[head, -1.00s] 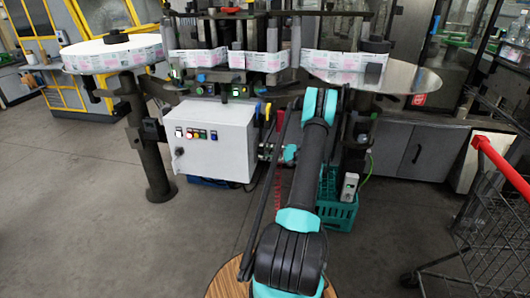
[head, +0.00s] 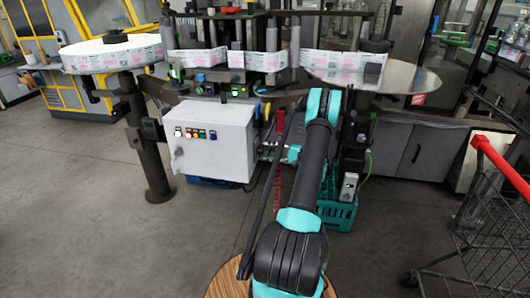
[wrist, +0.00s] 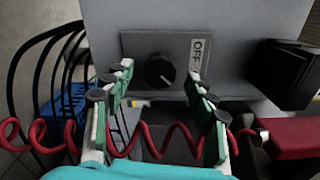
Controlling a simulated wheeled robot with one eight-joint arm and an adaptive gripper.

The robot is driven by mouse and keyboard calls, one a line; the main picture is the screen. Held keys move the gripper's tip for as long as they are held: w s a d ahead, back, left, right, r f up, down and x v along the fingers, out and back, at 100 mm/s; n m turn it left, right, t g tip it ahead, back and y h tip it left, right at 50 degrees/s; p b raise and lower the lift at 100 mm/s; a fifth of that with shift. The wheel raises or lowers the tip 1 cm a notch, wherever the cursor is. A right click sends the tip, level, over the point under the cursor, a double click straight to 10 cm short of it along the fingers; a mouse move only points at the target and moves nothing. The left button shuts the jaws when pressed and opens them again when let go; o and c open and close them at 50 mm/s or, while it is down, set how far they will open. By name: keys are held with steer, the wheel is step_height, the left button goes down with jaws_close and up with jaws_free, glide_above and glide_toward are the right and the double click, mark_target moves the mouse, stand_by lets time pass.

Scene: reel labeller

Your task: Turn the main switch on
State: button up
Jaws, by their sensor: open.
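The main switch is a round black knob (wrist: 160,70) on a grey plate (wrist: 190,45) in the wrist view. A white label reading OFF, turned sideways, is to the right of the knob. My gripper (wrist: 161,82) is open and empty, with its green-backed fingers apart on the left and right of the knob. The fingertips appear near the knob's height in the picture, but I cannot tell whether they touch the panel. In the head view my arm hides most of the area around the gripper, and I cannot make out the knob there.
A white control box (head: 220,150) with lit buttons hangs left of my arm. Black cables (wrist: 45,75) run at left, and a black block (wrist: 283,72) juts out at right. A teal crate (head: 338,212) stands on the floor.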

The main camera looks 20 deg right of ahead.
steer(key=v, duration=0.9)
steer(key=shift+s+d, duration=0.25)
steer(key=shift+d, duration=0.05)
steer(key=shift+s+d, duration=0.1)
steer(key=shift+d, duration=0.05)
